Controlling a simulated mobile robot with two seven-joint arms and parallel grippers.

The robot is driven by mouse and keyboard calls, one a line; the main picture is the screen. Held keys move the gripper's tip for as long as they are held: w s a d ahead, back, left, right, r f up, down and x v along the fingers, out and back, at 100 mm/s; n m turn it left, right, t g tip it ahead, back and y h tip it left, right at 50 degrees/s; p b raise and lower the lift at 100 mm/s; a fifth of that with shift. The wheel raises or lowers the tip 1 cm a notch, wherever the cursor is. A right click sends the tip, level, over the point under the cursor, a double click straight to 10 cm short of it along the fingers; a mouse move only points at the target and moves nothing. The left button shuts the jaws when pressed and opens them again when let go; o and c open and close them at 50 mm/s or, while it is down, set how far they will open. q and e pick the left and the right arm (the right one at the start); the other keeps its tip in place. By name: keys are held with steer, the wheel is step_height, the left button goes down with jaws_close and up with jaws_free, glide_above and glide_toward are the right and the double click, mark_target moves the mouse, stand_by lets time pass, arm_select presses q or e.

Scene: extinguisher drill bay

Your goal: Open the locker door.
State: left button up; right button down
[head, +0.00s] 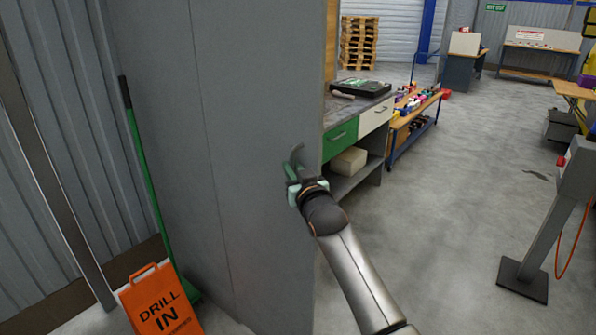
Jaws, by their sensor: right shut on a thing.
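The grey locker (150,90) stands tall at left centre, with a thin vertical seam on its face. The locker door (255,110) is the flat grey panel right of that seam, and no gap shows along it. A small dark grey handle (297,154) sticks out near the panel's right edge. My right gripper (294,177) is at this handle and shut on it; its fingers hide the handle's lower part. My left gripper is not in view.
An orange drill sign (160,302) and a green-handled broom (145,170) stand left of the locker. A workbench with a green drawer (340,138) is just behind it on the right. A grey post stand (540,245) is at far right. Floor between is clear.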

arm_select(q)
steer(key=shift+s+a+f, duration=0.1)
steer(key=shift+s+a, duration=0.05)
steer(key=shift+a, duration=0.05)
arm_select(e)
steer(key=shift+s+a+r, duration=0.1)
steer(key=shift+s+a, duration=0.1)
steer(key=shift+a, duration=0.05)
steer(key=c, duration=1.2)
jaws_free()
steer(key=shift+o, duration=0.2)
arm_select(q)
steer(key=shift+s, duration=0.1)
arm_select(e)
steer(key=shift+s+d, duration=0.1)
